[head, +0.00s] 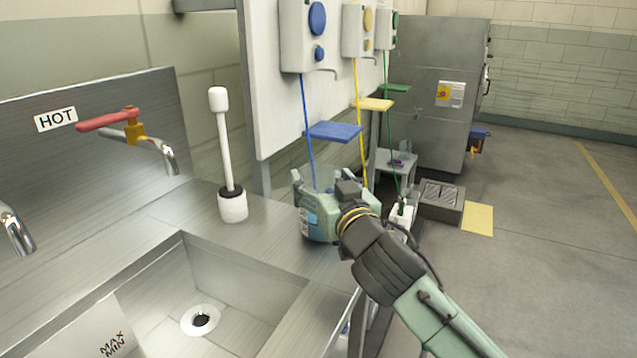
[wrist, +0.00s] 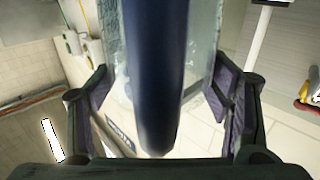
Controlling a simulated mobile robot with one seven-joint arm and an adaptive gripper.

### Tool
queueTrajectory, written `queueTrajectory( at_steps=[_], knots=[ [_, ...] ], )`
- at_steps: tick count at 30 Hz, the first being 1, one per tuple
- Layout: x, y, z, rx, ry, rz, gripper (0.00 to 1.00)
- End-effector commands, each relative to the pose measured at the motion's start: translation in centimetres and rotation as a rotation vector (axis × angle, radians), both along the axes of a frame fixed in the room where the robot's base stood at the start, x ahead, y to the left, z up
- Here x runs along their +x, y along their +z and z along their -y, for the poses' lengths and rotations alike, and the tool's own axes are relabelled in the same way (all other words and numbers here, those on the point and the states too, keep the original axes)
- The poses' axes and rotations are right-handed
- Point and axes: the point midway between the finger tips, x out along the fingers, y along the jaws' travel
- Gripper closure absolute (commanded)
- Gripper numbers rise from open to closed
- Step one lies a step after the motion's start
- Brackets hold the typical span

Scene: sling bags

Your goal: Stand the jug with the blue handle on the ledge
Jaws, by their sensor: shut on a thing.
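The jug's dark blue handle (wrist: 152,80) runs upright between my fingers in the wrist view. Its cloudy, see-through body (wrist: 202,45) shows behind the handle. In the head view my gripper (head: 325,200) is at the steel counter's right end and hides most of the jug (head: 320,178). My gripper (wrist: 160,95) is shut on the handle. I cannot tell whether the jug's base touches the counter. A flat blue ledge (head: 333,131) sticks out from the white panel, above and behind the jug. Smaller yellow (head: 374,104) and green (head: 397,88) ledges are farther back.
Wall dispensers (head: 303,35) hang above the ledges, with thin coloured hoses dangling. The blue hose (head: 307,125) comes down by the jug. A white brush in a holder (head: 232,204) stands left on the counter. The sink (head: 235,275) is in front, with a red-handled tap (head: 105,121).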

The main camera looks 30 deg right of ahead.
Motion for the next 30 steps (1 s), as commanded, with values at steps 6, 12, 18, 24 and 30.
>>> queueTrajectory(
  at_steps=[6, 12, 18, 24, 30],
  knots=[
    [-0.05, 0.15, -0.01, -0.001, 0.0, 0.002, 0.87],
    [-0.03, -0.47, 0.0, 0.0, 0.0, 0.002, 0.87],
    [-0.02, -0.32, 0.02, 0.001, 0.0, 0.0, 0.15],
    [-0.02, -0.32, 0.02, 0.001, 0.0, 0.0, 0.08],
    [-0.02, -0.29, 0.02, 0.0, 0.0, 0.0, 0.08]
  ],
)
